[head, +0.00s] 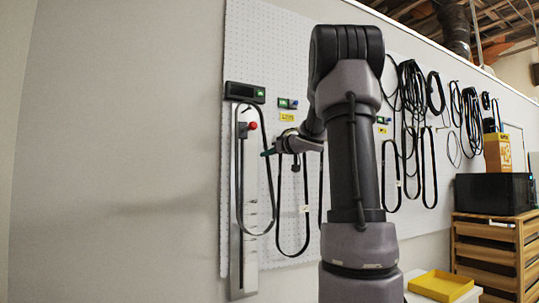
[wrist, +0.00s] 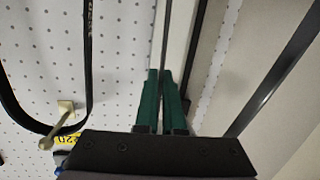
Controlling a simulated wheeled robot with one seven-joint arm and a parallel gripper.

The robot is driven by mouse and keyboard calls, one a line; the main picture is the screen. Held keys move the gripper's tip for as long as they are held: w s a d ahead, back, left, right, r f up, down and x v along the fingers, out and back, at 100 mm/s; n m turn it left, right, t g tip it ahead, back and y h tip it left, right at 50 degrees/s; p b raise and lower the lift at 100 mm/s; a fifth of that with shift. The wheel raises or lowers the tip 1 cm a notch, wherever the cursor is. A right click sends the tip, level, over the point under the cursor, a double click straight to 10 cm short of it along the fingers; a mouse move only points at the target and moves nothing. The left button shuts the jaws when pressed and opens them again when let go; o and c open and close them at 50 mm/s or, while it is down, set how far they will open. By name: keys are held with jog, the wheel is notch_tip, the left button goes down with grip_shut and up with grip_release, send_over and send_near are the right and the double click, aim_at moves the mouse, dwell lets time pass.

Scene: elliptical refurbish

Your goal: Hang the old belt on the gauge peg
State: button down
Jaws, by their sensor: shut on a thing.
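The old belt, a long thin black loop (head: 239,190), hangs at the gauge in the head view, its top near the small peg (head: 246,109) below the black display. I cannot tell whether the belt rests on that peg. My gripper (head: 267,153) reaches in from the right at the loop's right strand. In the wrist view its green fingers (wrist: 162,100) are shut on a thin dark strand of the belt (wrist: 165,35). Another dark strand (wrist: 280,75) runs diagonally at the right. The gauge (head: 244,265) is a vertical metal rail with a red knob (head: 252,125).
A second black belt (head: 281,240) hangs close to the right of the gauge; its strand (wrist: 88,60) and a pale peg (wrist: 62,117) show in the wrist view. More belts (head: 410,90) hang farther right. A yellow tray (head: 440,285) stands low right. The left wall is bare.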

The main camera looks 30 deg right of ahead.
jog(key=shift+w+f, duration=0.95)
jog(key=shift+w, duration=0.3)
jog(key=shift+f, duration=0.15)
